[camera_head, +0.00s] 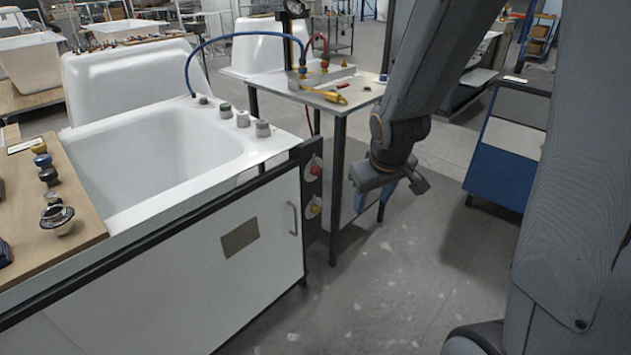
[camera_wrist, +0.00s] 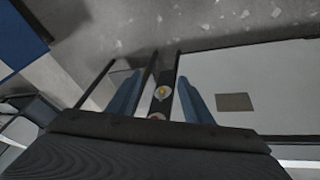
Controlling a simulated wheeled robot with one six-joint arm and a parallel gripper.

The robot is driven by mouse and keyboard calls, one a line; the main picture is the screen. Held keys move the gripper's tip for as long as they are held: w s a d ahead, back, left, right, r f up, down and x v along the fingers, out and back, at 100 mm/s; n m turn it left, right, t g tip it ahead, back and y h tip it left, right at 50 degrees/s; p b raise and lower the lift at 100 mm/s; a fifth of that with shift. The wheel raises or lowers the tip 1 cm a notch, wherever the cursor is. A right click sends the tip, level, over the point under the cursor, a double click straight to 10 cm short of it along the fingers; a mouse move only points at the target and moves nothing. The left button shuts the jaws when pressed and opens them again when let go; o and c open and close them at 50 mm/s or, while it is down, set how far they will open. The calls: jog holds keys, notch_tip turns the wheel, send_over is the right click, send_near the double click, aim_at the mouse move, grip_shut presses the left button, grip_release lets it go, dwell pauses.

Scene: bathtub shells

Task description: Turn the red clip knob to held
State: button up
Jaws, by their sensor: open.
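The red clip knob (camera_head: 315,170) sits on a dark upright plate at the right end of the tub's frame, above a yellow knob (camera_head: 314,207). In the wrist view the red knob (camera_wrist: 157,116) shows low between my fingers, partly hidden by the gripper body, and the yellow knob (camera_wrist: 162,92) shows higher up. My gripper (camera_head: 373,198) is to the right of the plate in the head view, with its blue fingers pointing down. In the wrist view my gripper (camera_wrist: 160,78) is open and empty, apart from both knobs. The knob's setting is too small to read.
A white bathtub shell (camera_head: 165,150) rests on a black-framed stand with a white door panel (camera_head: 200,260). A metal table (camera_head: 345,100) with hoses and fittings stands behind the gripper. A blue-and-white cabinet (camera_head: 505,150) stands right. Open floor (camera_head: 390,280) lies below.

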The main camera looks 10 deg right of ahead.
jog(key=w+d+f+n+t+y+b, duration=0.1)
jog(key=w+f+n+t+b, duration=0.2)
jog(key=w, duration=0.6)
jog(key=w+d+f+n+t+y+b, duration=0.1)
jog(key=w+f+t+b, duration=0.15)
jog(key=w+f, duration=0.45)
jog(key=n+t+y+b, duration=0.5)
jog(key=n+y+b, duration=0.3)
jog(key=y, duration=0.1)
send_near(319, 172)
jog(key=b+x, duration=0.1)
jog(key=x, duration=0.6)
jog(key=shift+w+a, duration=0.25)
jog(key=shift+w, duration=0.1)
jog(key=shift+c, duration=0.3)
jog(key=c, duration=1)
